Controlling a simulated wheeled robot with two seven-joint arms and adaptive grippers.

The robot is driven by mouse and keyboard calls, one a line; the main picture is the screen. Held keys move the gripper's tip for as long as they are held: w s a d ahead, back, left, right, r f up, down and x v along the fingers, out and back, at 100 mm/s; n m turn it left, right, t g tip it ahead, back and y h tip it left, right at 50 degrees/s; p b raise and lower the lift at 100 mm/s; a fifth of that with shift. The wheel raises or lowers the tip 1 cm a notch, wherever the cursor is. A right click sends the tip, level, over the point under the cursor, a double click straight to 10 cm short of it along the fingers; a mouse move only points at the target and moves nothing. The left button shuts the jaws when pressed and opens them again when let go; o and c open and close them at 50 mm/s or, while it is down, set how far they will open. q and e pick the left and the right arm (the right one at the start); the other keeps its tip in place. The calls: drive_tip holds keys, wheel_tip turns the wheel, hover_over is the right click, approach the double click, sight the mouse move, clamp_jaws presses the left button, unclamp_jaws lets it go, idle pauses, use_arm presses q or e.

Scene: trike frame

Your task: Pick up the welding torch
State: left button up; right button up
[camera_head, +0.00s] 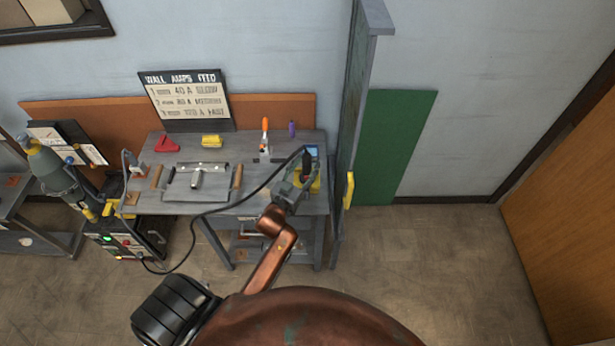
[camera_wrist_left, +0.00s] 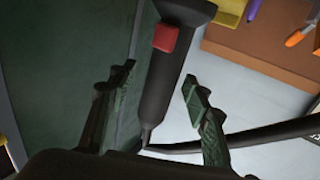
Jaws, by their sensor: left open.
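The welding torch (camera_wrist_left: 168,65) shows in the left wrist view as a dark handle with a red trigger button. My left gripper (camera_wrist_left: 160,80) is open, with one finger on each side of the handle and a visible gap at both. A black cable (camera_wrist_left: 240,137) runs from near the handle's lower end to the right. In the head view my left gripper (camera_head: 297,178) is over the right end of the grey workbench (camera_head: 260,198), by a yellow holder (camera_head: 315,186). There the gripper mostly hides the torch. My right gripper is not in view.
A tall grey panel (camera_head: 352,120) stands close to the right of my left gripper. An orange-handled tool (camera_head: 265,128), a yellow block (camera_head: 212,141) and a red triangular piece (camera_head: 166,144) are on the bench. The black cable (camera_head: 225,208) loops to a welder (camera_head: 130,238).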

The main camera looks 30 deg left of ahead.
use_arm(q)
drive_tip(key=shift+w+a, duration=0.1)
drive_tip(key=shift+w, duration=0.2)
drive_tip(key=shift+c, duration=0.3)
drive_tip(key=c, duration=1.1)
drive_tip(key=shift+r, duration=0.1)
clamp_jaws()
drive_tip(key=shift+r, duration=0.1)
